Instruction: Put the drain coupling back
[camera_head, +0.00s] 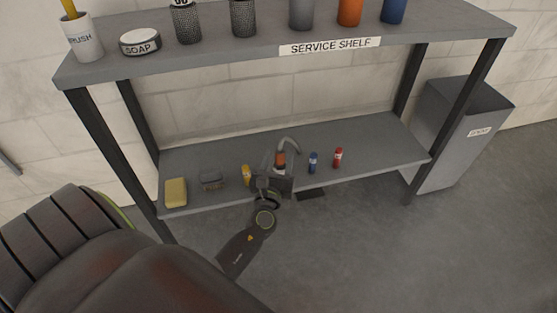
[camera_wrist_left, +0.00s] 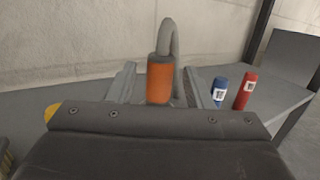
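An orange cylinder with a grey, hook-shaped pipe (camera_head: 281,158) stands on the lower shelf; it seems to be the drain coupling, though I see no label on it. It also shows upright in the left wrist view (camera_wrist_left: 160,78). My left gripper (camera_head: 279,173) reaches over the shelf's front edge to it. In the left wrist view its two fingers stand apart on either side of the orange body, with visible gaps. The lower end of the cylinder is hidden behind the gripper. My right gripper is out of view.
The upper shelf (camera_head: 230,45) is overhead. A grey bin (camera_head: 465,120) stands right.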

